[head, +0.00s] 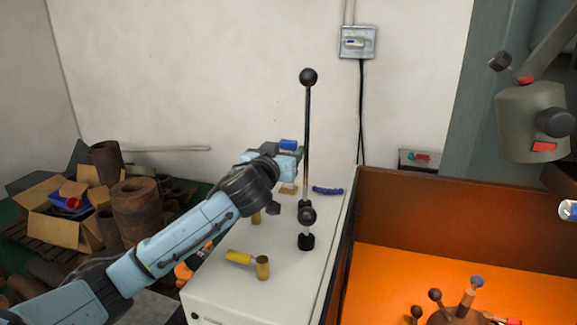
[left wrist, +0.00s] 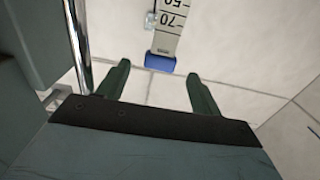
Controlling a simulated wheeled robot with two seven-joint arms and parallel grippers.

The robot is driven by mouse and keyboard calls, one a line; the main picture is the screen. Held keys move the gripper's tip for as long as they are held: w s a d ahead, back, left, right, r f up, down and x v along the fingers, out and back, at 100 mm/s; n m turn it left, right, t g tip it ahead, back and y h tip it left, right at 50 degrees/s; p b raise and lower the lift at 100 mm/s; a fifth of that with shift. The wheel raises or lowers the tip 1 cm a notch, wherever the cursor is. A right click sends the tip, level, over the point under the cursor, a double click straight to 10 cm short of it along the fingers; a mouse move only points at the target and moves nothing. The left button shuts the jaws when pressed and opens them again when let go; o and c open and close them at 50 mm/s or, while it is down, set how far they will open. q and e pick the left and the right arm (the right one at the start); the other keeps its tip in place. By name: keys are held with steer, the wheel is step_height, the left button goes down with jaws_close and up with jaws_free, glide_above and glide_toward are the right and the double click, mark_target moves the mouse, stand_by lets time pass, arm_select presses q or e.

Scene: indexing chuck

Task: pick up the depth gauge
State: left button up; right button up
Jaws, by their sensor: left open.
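The depth gauge (left wrist: 168,30) shows in the left wrist view as a pale scale with printed numbers and a blue end (left wrist: 159,63). Its far part runs out of the top of that view. My left gripper (left wrist: 162,82) is open, with its two dark green fingers apart on either side of the line to the blue end. The gauge's blue end lies just beyond the fingertips, and nothing is between them. In the head view my left gripper (head: 292,158) is above the white cabinet top, beside a blue piece (head: 288,145) that I cannot surely identify. My right gripper is not in view.
A tall lever with a black ball (head: 308,77) stands right of my left gripper. The white cabinet top (head: 225,292) holds yellow-brass pieces (head: 262,267) and a blue curved handle (head: 327,190). An orange-floored bin (head: 385,275) is at right.

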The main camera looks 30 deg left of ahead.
mark_target(287, 144)
arm_select(q)
steer(key=shift+p+x, duration=0.65)
steer(key=shift+x, duration=1.95)
steer(key=shift+c, duration=0.2)
jaws_close()
steer(key=shift+r, duration=0.1)
